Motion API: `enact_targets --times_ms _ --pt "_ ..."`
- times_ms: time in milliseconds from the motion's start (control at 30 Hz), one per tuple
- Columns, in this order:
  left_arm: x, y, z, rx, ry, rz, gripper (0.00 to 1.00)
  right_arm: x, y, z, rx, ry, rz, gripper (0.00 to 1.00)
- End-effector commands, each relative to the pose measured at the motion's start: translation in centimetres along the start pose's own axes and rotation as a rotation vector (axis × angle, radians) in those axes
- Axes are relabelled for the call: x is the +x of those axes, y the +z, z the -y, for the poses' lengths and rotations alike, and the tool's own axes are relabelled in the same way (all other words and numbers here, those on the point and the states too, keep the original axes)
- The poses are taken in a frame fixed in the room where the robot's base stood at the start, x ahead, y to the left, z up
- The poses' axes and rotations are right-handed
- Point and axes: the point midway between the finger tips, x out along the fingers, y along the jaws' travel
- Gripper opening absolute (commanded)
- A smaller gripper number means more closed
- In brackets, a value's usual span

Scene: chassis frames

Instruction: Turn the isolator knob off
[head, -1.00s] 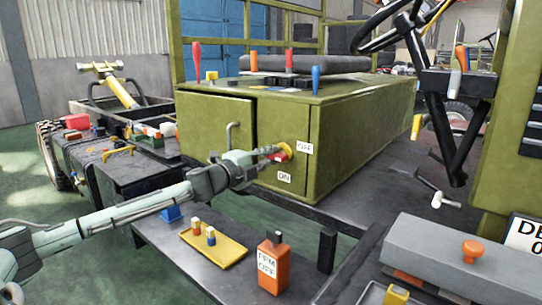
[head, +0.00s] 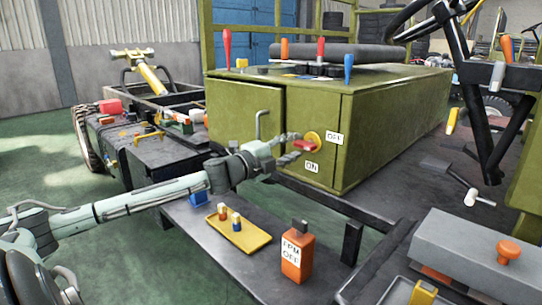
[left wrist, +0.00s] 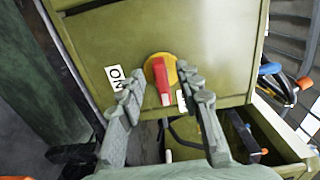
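The isolator knob has a red handle (head: 304,145) on a round yellow plate (head: 313,136), on the front of a green cabinet (head: 360,150). An OFF label (head: 335,137) is to its right and an ON label (head: 312,167) below it. My left gripper (head: 287,146) is at the knob. In the left wrist view its two fingers (left wrist: 160,85) are spread on either side of the red handle (left wrist: 163,82), with gaps visible. The ON label (left wrist: 116,78) shows there; a finger partly covers the other label (left wrist: 181,99). My right gripper is not in view.
Below the arm, a dark shelf (head: 190,235) bears a yellow tray (head: 247,243) and an orange bottle-like box (head: 298,257). Several upright coloured handles stand on the cabinet top. A grey box (head: 460,255) with an orange knob (head: 509,250) is at lower right.

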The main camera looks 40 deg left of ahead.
Motion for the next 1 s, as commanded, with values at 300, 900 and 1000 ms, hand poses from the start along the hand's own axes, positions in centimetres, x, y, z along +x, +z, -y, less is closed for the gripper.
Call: enact_targets --times_ms 300,900,1000 --pt "-3.5 -0.1 -0.3 -0.002 0.005 0.000 0.34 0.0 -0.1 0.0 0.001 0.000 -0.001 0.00" --pt "-8.7 0.0 -0.1 -0.002 0.001 0.000 0.34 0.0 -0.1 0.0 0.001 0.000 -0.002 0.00" --pt "-8.8 0.0 0.0 -0.001 0.000 0.001 0.34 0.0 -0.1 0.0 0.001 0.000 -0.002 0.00"
